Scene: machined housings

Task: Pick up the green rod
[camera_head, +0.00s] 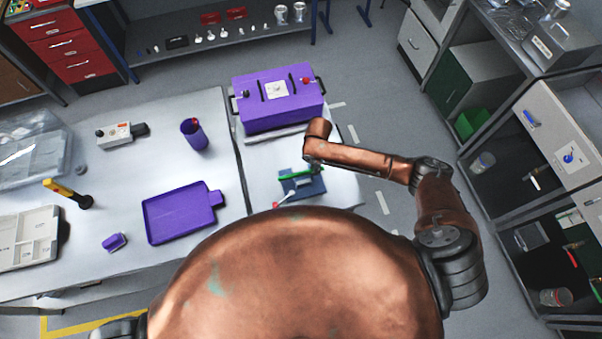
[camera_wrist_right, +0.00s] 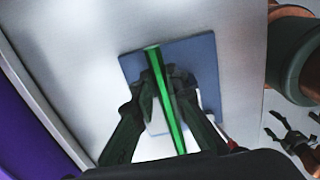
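The green rod (camera_head: 296,174) lies across a blue plate on the right-hand table. In the wrist view the green rod (camera_wrist_right: 163,98) runs between the two dark fingers of my right gripper (camera_wrist_right: 163,92). The fingers sit close on both sides and appear shut on it. In the head view my right gripper (camera_head: 311,168) is over the rod, partly hidden by my arm. The blue plate (camera_wrist_right: 205,60) is under the rod. My left gripper (camera_wrist_right: 288,132) shows small at the right of the wrist view, its fingers apart and empty; it is hidden in the head view.
A large purple box (camera_head: 285,108) stands behind the plate. A purple tray (camera_head: 180,215) and a purple cup (camera_head: 194,136) are on the left table. A red-tipped thing (camera_head: 277,205) lies near the plate. Shelves stand at the right. My torso hides the near table edge.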

